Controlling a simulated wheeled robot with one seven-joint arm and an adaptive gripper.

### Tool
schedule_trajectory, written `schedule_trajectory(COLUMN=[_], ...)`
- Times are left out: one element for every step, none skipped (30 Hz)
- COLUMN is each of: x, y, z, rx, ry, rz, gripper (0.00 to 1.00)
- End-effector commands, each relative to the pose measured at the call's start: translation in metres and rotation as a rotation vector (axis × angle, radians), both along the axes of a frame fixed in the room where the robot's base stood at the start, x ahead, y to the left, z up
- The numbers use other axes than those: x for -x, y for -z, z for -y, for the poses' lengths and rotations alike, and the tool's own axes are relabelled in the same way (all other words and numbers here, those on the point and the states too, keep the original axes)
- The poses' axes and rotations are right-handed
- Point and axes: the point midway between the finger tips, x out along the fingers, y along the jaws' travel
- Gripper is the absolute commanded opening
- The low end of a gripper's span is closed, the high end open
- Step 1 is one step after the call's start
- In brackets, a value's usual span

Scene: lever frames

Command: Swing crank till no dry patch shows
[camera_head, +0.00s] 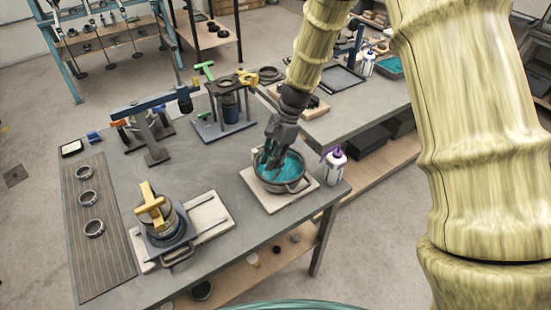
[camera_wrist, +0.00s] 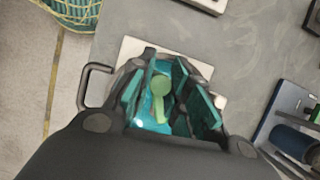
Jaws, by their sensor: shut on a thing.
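My gripper (camera_head: 268,160) reaches down into a grey round pan (camera_head: 285,187) with teal contents (camera_head: 293,166). In the wrist view my gripper (camera_wrist: 160,103) has its teal-padded fingers either side of a light green piece (camera_wrist: 158,88), narrow with a rounded end, which looks like the crank; it is shut on it. Teal (camera_wrist: 146,122) shows below and around this piece. The fingers hide part of the pan's inside, so I cannot tell whether any dry patch is there. The pan has a side handle (camera_wrist: 90,85) and sits on a pale square board (camera_head: 288,203).
A white bottle with a purple cap (camera_head: 334,166) stands close right of the pan. A pot with a yellow handle (camera_head: 152,205) stands on the left board. A clamp stand (camera_head: 232,115) and a blue-armed lever frame (camera_head: 150,105) are behind. Bare grey tabletop lies between the boards.

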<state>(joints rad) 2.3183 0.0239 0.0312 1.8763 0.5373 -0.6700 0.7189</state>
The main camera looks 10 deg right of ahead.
Motion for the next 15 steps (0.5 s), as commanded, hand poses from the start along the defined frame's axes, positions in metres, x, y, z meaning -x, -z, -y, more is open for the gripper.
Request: schedule_trajectory(x=[-0.0020,-0.0029,-0.0039,-0.0045,-0.0050,-0.0058,-0.0063,-0.0068,-0.0073,-0.0075,-0.0078,-0.0080,-0.0081,-0.0083,-0.0085], y=[-0.0013,-0.0013,-0.0012,-0.0012,-0.0013,-0.0011,-0.0011,-0.0010,-0.0010,-0.0010,-0.0009,-0.0009,-0.0009,-0.0008,-0.0008], z=[-0.0006,-0.0011,-0.0017,-0.0020,-0.0026,-0.0031,-0.0033,-0.0035,-0.0039,-0.0041,-0.0042,-0.0045,-0.0046,-0.0048,-0.0048], rx=[-0.001,0.000,0.001,0.001,0.000,0.000,0.000,0.001,0.001,0.000,0.001,0.001,0.001,0.001,0.001], ry=[0.031,0.048,0.069,0.083,0.095,0.113,0.124,0.133,0.144,0.151,0.157,0.164,0.169,0.173,0.176], rz=[0.002,0.003,0.003,0.003,0.003,0.003,0.003,0.004,0.003,0.004,0.003,0.003,0.003,0.002,0.003], gripper=[0.00,0.00,0.00,0.00,0.00,0.00,0.00,0.00,0.00,0.00,0.00,0.00,0.00,0.00,0.00])
